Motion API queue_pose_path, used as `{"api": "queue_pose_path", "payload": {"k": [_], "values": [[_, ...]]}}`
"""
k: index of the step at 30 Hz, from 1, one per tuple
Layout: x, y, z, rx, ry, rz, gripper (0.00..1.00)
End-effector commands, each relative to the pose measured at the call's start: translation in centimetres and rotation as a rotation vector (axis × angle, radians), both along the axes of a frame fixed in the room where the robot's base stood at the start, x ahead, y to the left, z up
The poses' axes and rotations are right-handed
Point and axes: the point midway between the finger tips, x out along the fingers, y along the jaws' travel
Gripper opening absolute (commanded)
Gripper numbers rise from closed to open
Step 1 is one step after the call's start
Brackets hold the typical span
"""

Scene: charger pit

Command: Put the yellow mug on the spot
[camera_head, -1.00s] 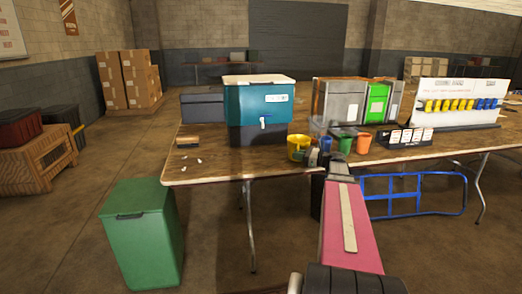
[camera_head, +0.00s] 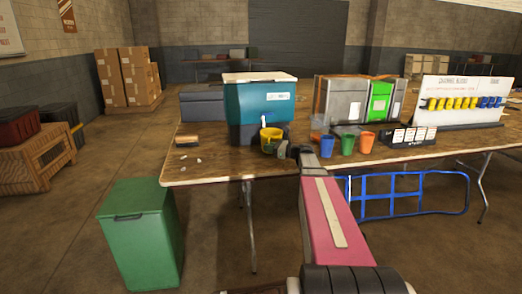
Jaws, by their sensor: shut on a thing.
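The yellow mug (camera_head: 269,137) is upright in front of the teal cooler (camera_head: 259,100), just under or beside its spigot. My gripper (camera_head: 281,149) is shut on the mug's right side, reaching in from the front right. The mug's base is close to the wooden tabletop (camera_head: 215,172); I cannot tell whether it touches. The spot is not clearly visible; the mug and gripper may cover it.
A blue cup (camera_head: 327,146), a green cup (camera_head: 348,145) and an orange cup (camera_head: 366,142) stand right of my gripper. A brush-like block (camera_head: 187,140) and small white bits lie at the left. A green bin (camera_head: 140,237) stands on the floor.

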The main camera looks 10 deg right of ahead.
Motion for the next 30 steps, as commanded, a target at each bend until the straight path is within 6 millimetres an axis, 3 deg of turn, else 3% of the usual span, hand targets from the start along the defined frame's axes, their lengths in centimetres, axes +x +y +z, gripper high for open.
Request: {"api": "queue_pose_path", "payload": {"k": [5, 11, 15, 27, 28, 30], "values": [[0.6, 0.9, 0.0, 0.0, 0.0, 0.001, 0.0], [2.4, 3.5, 0.0, 0.0, 0.0, 0.002, 0.0], [2.3, 3.3, -1.4, -0.001, 0.001, -0.001, 0.0], [2.2, 3.3, -1.9, 0.0, 0.0, 0.0, 0.0], [2.2, 3.3, -1.8, 0.0, 0.0, 0.0, 0.2], [2.2, 3.3, -1.8, 0.0, 0.0, 0.0, 0.36]]}}
